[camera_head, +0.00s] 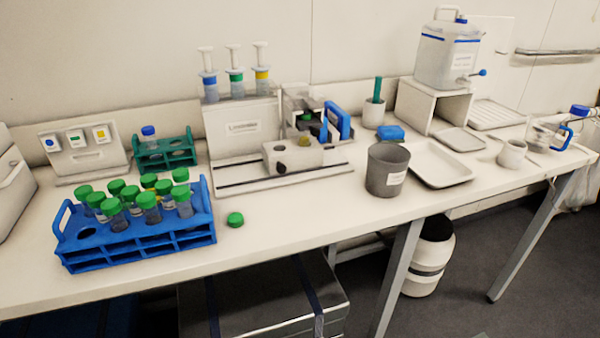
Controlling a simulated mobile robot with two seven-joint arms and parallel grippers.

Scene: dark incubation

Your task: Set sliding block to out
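A white block (305,156) with a dark round spot on its front sits on the base plate of a white dispensing device (240,127). I take it to be the sliding block. The base plate (240,184) has dark rails running left to right along it. The block is right of the plate's middle, in front of a clear housing (300,101) with a blue handle (337,122). A small yellow-green piece shows at the block's back top edge, and a green cap is behind it. Neither of my grippers is in view.
A blue rack (140,250) of green-capped tubes stands front left, with a loose green cap (235,219) to its right. A grey cup (386,172) and a white tray (440,180) are right of the device. The bench in front of the device is mostly clear.

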